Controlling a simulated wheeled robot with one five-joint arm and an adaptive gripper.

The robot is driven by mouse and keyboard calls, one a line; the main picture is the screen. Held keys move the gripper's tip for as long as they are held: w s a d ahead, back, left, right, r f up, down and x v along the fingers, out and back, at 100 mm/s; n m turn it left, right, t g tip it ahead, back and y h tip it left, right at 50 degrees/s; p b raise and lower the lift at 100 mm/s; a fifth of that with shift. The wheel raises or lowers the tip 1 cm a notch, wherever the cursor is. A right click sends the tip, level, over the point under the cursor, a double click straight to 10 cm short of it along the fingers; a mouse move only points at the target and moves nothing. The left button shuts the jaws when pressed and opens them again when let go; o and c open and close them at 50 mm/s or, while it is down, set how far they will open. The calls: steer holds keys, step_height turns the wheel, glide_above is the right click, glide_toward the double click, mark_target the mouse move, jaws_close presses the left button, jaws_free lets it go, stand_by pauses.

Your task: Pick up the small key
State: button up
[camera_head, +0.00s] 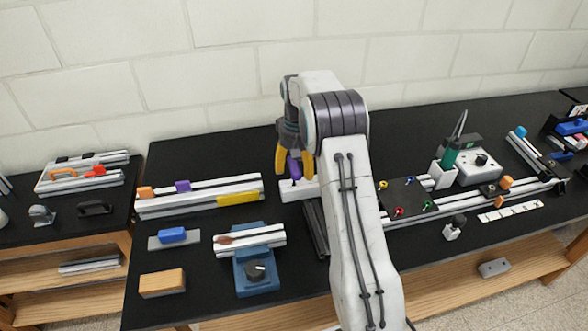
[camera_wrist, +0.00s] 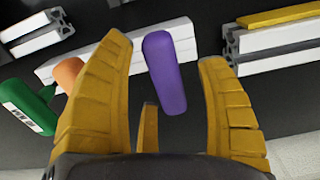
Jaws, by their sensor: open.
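My gripper (camera_head: 294,172) hangs over the back middle of the black bench, fingers pointing down, open. In the wrist view its yellow fingers (camera_wrist: 164,50) stand on both sides of a purple handle (camera_wrist: 164,75), with a visible gap on each side. The purple handle (camera_head: 293,166) also shows between the fingers in the head view, above a white block (camera_head: 290,191). An orange handle (camera_wrist: 69,74) and a green handle (camera_wrist: 27,104) with a white label lie left of the fingers in the wrist view. No key shaft is clear, so I cannot tell which handle is the small key's.
Aluminium rails (camera_head: 165,202) with a yellow strip (camera_head: 238,198) lie left of my gripper. Nearer are a blue clamp-like fixture (camera_head: 257,286) and a wooden block (camera_head: 162,284). A black plate (camera_head: 405,196) with coloured pieces is to the right. My arm hides the middle of the bench.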

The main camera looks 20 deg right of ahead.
steer(key=shift+f, duration=0.25)
stand_by(0.5)
steer(key=c, duration=1.3)
steer(key=shift+r, duration=0.2)
step_height(320, 180, up, 10)
steer(key=shift+r, duration=0.1)
